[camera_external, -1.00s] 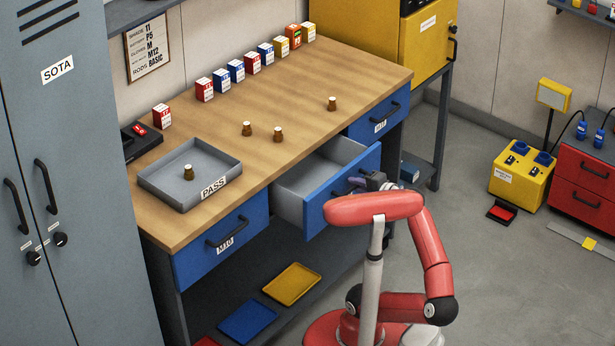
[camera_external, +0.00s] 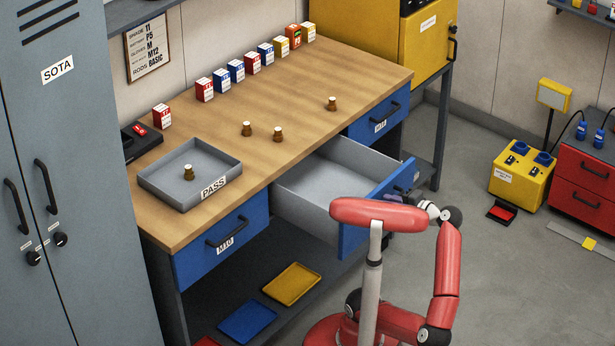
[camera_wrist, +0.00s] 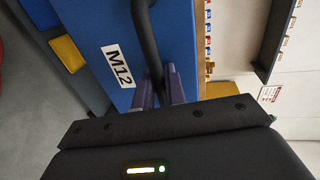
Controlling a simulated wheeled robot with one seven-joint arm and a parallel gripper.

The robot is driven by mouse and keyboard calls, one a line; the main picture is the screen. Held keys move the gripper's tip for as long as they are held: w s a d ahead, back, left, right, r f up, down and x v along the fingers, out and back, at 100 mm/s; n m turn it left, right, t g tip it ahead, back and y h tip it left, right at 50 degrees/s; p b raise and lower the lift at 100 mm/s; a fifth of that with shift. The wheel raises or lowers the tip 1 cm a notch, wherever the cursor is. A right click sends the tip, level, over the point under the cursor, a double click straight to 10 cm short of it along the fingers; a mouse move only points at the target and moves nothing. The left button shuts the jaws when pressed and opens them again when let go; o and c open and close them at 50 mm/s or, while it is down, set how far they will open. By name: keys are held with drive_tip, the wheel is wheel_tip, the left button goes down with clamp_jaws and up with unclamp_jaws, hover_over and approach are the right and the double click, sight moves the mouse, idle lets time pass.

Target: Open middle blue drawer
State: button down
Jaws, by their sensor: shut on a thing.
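The middle blue drawer (camera_external: 360,225) of the workbench stands pulled well out, and its grey inside (camera_external: 325,185) shows empty where visible. In the wrist view the drawer's blue front (camera_wrist: 95,25) carries an M12 label (camera_wrist: 118,66) and a dark bar handle (camera_wrist: 147,45). My gripper (camera_wrist: 162,85) is shut on that handle, with a finger on each side of it.
The left drawer (camera_external: 222,240) and right drawer (camera_external: 380,120) are shut. A grey PASS tray (camera_external: 165,190) and several small boxes stand on the wooden benchtop (camera_external: 280,95). Yellow and blue trays (camera_external: 292,284) lie on the lower shelf.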

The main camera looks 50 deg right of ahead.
drive_tip(key=c, duration=1.8)
unclamp_jaws()
drive_tip(key=shift+s, duration=0.1)
drive_tip(key=v, duration=0.7)
drive_tip(key=shift+s+p, duration=0.35)
drive_tip(key=shift+p, duration=0.05)
drive_tip(key=shift+b+x, duration=0.35)
drive_tip(key=shift+x, duration=3.75)
drive_tip(key=shift+r, duration=0.1)
